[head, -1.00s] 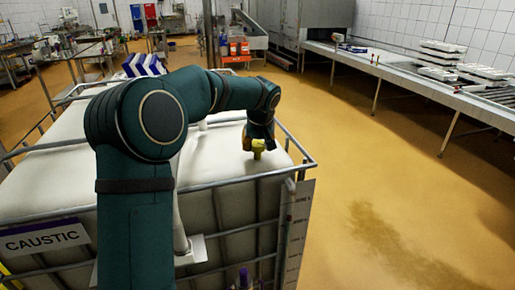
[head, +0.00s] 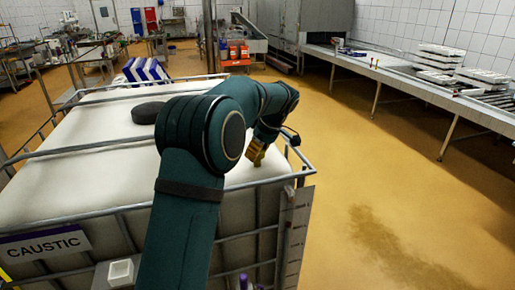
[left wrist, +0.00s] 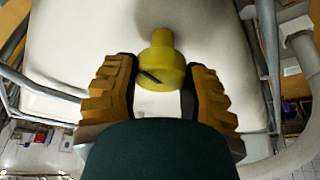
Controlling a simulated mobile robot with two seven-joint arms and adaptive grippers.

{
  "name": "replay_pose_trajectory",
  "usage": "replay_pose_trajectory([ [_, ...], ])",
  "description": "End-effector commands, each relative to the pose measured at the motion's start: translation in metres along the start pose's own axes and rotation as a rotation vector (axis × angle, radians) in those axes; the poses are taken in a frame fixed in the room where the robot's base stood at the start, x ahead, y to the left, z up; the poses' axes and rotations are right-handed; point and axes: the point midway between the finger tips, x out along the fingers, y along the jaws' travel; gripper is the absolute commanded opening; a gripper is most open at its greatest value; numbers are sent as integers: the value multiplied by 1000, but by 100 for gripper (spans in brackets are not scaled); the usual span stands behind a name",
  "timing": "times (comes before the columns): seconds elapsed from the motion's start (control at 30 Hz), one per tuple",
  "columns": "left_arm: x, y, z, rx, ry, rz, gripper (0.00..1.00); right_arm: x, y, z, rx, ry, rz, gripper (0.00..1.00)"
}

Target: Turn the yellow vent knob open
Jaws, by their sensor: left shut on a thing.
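The yellow vent knob (left wrist: 162,62) stands on the white top of the caustic tank, near its right front corner. In the left wrist view, the orange ridged fingers of my left gripper (left wrist: 160,78) lie on both sides of it, shut on it. A dark slanted mark shows on the knob's side. In the head view my left gripper (head: 256,152) points down at the tank top, and its fingers mostly hide the knob. My right gripper is in neither view.
The white caustic tank (head: 60,185) has a grey metal cage rail around its top. A long metal bench (head: 400,75) with white trays stands at the right, across open yellow floor.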

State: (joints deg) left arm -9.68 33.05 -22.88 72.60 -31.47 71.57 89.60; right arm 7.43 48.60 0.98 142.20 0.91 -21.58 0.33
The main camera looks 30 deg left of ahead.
Motion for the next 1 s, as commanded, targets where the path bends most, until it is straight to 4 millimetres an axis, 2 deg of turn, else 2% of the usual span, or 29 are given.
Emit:
replay_pose_trajectory([
  [0.3,3,-1,0,-81,-1,-42,10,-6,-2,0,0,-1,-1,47],
  [0.77,3,-2,1,-91,-1,-46,10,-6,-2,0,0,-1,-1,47],
  [0.8,3,-2,1,-90,-1,-46,58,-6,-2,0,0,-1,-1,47],
  [0.87,3,-1,1,-90,-1,-45,80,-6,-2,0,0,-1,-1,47],
  [1.0,2,-1,0,-90,-1,-43,80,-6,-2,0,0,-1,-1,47],
])
